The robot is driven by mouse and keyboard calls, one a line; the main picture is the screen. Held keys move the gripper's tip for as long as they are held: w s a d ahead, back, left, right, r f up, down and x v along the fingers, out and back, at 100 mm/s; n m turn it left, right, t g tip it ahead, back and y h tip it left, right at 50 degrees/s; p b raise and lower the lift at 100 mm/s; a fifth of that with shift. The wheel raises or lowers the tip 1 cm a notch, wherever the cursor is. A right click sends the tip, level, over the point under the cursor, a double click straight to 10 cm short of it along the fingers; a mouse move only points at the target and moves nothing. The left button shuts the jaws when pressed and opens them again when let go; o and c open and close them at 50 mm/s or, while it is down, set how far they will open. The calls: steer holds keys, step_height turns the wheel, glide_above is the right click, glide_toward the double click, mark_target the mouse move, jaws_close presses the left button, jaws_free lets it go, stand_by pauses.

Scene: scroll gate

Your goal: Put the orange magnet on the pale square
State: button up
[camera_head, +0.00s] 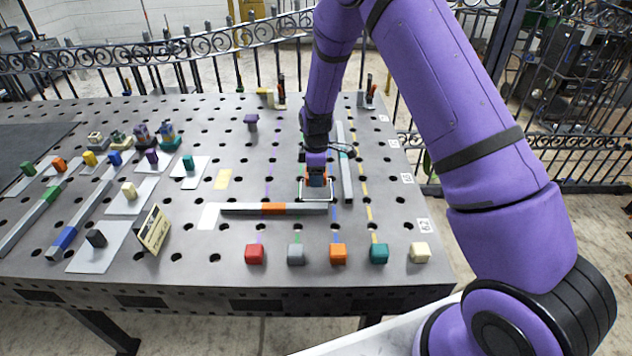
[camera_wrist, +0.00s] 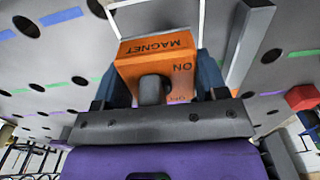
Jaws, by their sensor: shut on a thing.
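The orange magnet (camera_wrist: 157,62) fills the middle of the wrist view. It is a block marked MAGNET, ON and OFF, with a dark round knob. My gripper (camera_wrist: 160,85) is shut on it, with a finger on each side. In the head view my gripper (camera_head: 316,178) and the magnet are low over the right half of the table, at a thin whitish square outline (camera_head: 331,192). I cannot tell whether the magnet touches the table.
A grey bar with an orange middle (camera_head: 272,209) lies just in front of my gripper. Another long bar (camera_head: 345,165) lies to its right. Several coloured cubes, including a red one (camera_head: 254,253), line the front. A sign (camera_head: 153,230) and small blocks on plates stand at left.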

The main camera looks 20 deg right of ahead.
steer(key=shift+f, duration=1.55)
steer(key=shift+f, duration=0.15)
steer(key=o, duration=1.5)
